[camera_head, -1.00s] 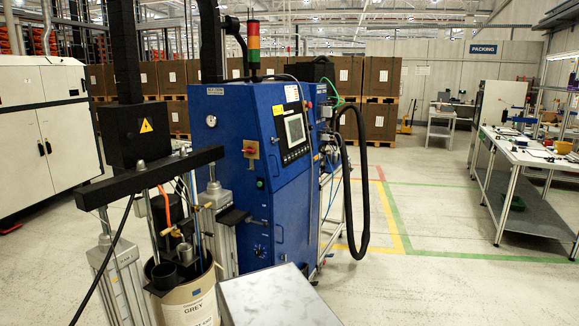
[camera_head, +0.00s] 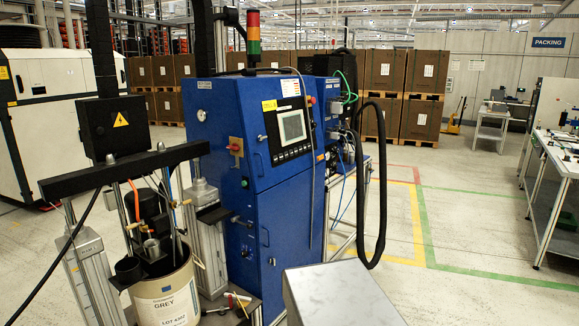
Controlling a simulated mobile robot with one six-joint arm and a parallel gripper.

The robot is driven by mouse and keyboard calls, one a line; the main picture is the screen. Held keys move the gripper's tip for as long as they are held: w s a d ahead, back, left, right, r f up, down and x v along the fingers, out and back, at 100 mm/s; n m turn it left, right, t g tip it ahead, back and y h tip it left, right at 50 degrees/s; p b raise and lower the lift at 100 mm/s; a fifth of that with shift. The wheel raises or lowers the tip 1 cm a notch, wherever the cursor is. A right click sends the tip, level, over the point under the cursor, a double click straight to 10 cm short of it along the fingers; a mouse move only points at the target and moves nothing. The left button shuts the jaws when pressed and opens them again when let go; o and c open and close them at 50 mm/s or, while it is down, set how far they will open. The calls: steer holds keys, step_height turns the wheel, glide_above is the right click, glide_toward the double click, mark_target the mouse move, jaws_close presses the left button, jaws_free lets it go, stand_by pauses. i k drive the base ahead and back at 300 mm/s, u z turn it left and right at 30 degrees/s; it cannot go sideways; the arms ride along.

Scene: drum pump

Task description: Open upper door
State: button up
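A tall blue machine cabinet (camera_head: 250,170) stands in the middle of the head view. Its sloped upper front panel, which looks like the upper door (camera_head: 290,135), carries a screen (camera_head: 292,128) and a row of buttons and appears closed. A thin handle (camera_head: 261,160) shows near that panel's left edge. A lower front door (camera_head: 290,235) also appears closed, with a handle on its left side. My gripper is not in view.
A drum (camera_head: 168,298) under a black pump frame (camera_head: 125,172) stands left of the cabinet. A grey box-like surface (camera_head: 340,295) fills the bottom centre. A black hose (camera_head: 380,190) hangs right of the cabinet. Open floor (camera_head: 470,245) lies to the right, before a workbench (camera_head: 560,160).

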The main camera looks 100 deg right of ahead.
mark_target(275, 107)
steer(key=u, duration=0.15)
steer(key=k, duration=0.8)
steer(key=z, duration=1.75)
steer(key=i, duration=1)
steer(key=z, duration=0.05)
steer(key=k, duration=0.25)
steer(key=z, duration=0.05)
